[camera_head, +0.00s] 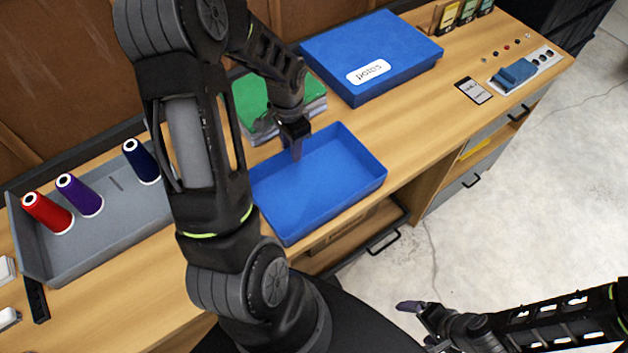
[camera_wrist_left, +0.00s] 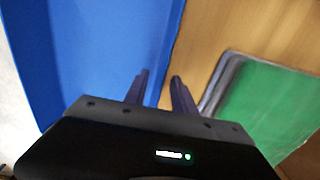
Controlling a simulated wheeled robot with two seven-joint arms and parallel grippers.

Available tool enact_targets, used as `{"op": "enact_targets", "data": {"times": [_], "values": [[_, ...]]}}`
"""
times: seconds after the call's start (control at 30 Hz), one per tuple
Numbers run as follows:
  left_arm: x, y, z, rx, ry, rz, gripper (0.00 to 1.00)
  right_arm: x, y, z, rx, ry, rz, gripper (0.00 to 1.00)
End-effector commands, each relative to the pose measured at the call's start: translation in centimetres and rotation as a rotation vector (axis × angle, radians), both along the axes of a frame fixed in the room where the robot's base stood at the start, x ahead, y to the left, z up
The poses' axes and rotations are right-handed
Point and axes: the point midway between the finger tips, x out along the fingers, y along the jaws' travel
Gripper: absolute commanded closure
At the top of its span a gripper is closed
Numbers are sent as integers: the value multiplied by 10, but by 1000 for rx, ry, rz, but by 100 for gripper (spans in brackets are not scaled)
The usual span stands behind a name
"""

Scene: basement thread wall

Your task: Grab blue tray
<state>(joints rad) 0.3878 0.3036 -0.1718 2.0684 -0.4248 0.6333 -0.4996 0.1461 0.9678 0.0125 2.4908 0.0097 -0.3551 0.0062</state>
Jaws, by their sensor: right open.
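The open blue tray (camera_head: 312,195) sits on the wooden bench in the middle of the head view. It also fills the upper left of the left wrist view (camera_wrist_left: 100,45). My left gripper (camera_head: 297,150) points down at the tray's back wall. In the left wrist view its two fingers (camera_wrist_left: 160,85) stand apart, one on the tray side and one on the wood side, with the rim between them. I cannot tell whether they touch the wall. My right gripper (camera_head: 418,312) is open and empty over the floor at the lower right, away from the tray.
A green-topped stack (camera_head: 262,100) lies close behind the tray. A closed blue box (camera_head: 370,55) with a white label stands behind right. A grey tray (camera_head: 110,225) with red, purple and navy thread spools is on the left. The bench right of the blue tray is mostly clear.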

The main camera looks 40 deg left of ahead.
Motion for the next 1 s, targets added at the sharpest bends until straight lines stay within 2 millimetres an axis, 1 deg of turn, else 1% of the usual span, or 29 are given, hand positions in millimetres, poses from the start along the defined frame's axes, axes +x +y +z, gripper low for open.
{"op": "enact_targets", "data": {"times": [0.03,0.1,0.17,0.73,0.77,1.0], "values": [[0,0,-6,0,2,0,69,0,0,2,-1,1,-1,10],[0,0,-13,0,0,-1,69,0,0,3,-1,1,-1,10],[0,0,-16,1,0,-1,69,0,0,3,-1,1,-1,10],[1,0,-16,0,-2,-1,69,0,0,2,-1,1,-1,10],[1,0,-16,0,-2,-1,70,0,0,2,-1,1,-1,10],[1,0,-16,0,-2,-1,90,0,0,2,-1,1,-1,10]]}}
